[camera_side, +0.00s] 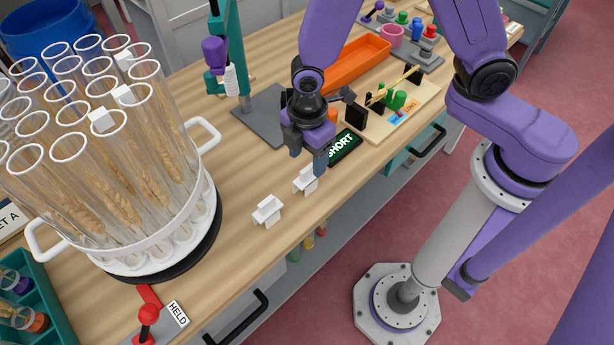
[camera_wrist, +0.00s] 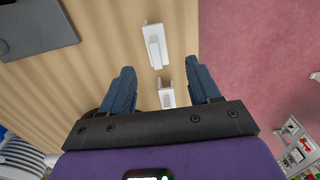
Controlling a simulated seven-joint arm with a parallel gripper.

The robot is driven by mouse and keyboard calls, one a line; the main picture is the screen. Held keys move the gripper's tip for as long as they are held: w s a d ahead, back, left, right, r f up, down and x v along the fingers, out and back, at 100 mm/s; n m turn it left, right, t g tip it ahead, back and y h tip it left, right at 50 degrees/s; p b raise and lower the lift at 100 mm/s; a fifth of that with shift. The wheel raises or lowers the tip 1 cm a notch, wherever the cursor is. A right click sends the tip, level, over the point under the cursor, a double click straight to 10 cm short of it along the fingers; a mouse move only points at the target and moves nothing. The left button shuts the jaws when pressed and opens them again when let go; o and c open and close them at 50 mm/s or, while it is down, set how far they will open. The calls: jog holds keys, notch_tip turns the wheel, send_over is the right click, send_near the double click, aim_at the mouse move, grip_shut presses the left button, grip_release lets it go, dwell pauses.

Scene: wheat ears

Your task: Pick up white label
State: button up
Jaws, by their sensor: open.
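Two small white label pieces lie on the wooden bench near its front edge: one (camera_side: 267,211) to the left, the other (camera_side: 306,180) nearer my gripper. My gripper (camera_side: 307,158) is open and empty, pointing down above and just behind the nearer label. In the wrist view, one white label (camera_wrist: 166,97) shows in the gap between my fingers (camera_wrist: 163,80), partly hidden by the gripper body. The other label (camera_wrist: 155,45) lies beyond the fingertips. Neither label appears to be held.
A rack (camera_side: 120,262) of glass tubes with wheat ears, some bearing white clips, stands left. A black SHORT sign (camera_side: 344,148) lies close right of my gripper. A teal stand (camera_side: 228,50) and orange tray (camera_side: 352,65) are behind. A red lever (camera_side: 147,315) is front left.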

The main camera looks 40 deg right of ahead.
aim_at(307, 168)
jog(key=shift+w+d+f, duration=0.1)
jog(key=shift+w+f, duration=0.05)
jog(key=shift+f, duration=1.7)
jog(key=shift+w+d+f, duration=0.1)
jog(key=shift+f, duration=1.75)
jog(key=c, duration=1.1)
